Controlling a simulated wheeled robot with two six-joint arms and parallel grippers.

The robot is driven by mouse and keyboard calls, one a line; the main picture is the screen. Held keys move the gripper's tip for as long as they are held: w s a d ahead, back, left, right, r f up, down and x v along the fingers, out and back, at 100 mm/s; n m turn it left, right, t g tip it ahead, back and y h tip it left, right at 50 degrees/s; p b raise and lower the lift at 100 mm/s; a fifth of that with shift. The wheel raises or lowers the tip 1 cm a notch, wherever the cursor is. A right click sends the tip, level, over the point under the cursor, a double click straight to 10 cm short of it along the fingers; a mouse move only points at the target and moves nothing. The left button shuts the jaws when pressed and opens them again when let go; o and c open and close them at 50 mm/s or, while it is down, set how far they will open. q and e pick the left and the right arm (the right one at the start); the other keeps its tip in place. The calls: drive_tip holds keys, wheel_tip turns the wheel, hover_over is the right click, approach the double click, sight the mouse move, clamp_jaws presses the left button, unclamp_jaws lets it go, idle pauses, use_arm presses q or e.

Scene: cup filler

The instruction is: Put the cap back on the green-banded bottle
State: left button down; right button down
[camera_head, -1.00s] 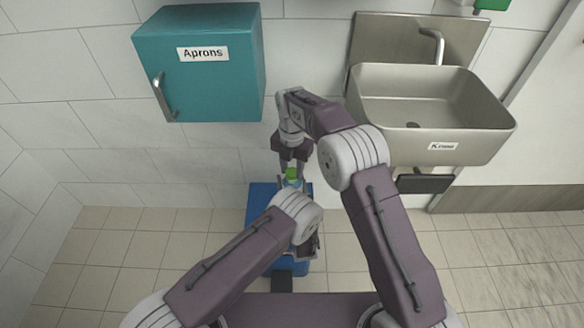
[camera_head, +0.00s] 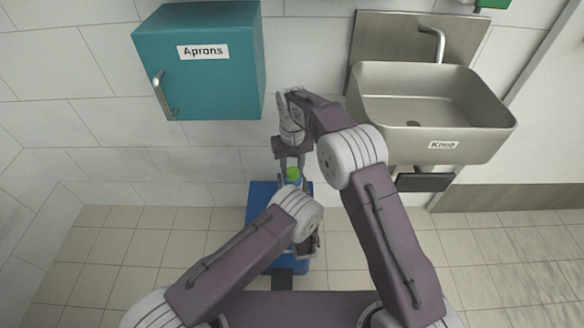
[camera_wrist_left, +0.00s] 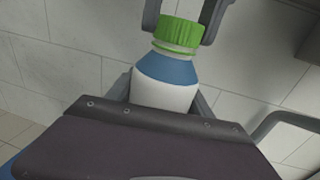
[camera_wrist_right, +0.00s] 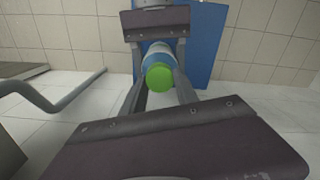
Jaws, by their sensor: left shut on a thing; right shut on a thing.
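The bottle (camera_wrist_left: 164,92) is white with a blue shoulder and a green band (camera_wrist_left: 174,49) at its neck. My left gripper (camera_wrist_left: 165,100) is shut around its body and holds it tilted slightly. The green cap (camera_wrist_left: 182,29) is at the top of the neck, in line with the bottle; I cannot tell whether it is fully seated. My right gripper (camera_head: 292,168) is shut on the cap, its fingers on either side. In the right wrist view the cap (camera_wrist_right: 159,77) is seen from its top. My left arm hides most of the bottle in the head view.
A blue stand or bin (camera_head: 262,198) is below the grippers. A teal Aprons cabinet (camera_head: 198,65) hangs on the wall at the left. A steel sink (camera_head: 430,110) is at the right. The tiled floor is clear on both sides.

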drive_tip(key=m, duration=0.3)
drive_tip(key=shift+m, duration=0.3)
drive_tip(key=m, duration=0.4)
drive_tip(key=shift+m, duration=0.4)
drive_tip(key=c, duration=0.9)
unclamp_jaws()
drive_tip(key=shift+o, duration=0.2)
wheel_tip(320, 180, up, 12)
use_arm(q)
drive_tip(key=shift+c, duration=1.6)
unclamp_jaws()
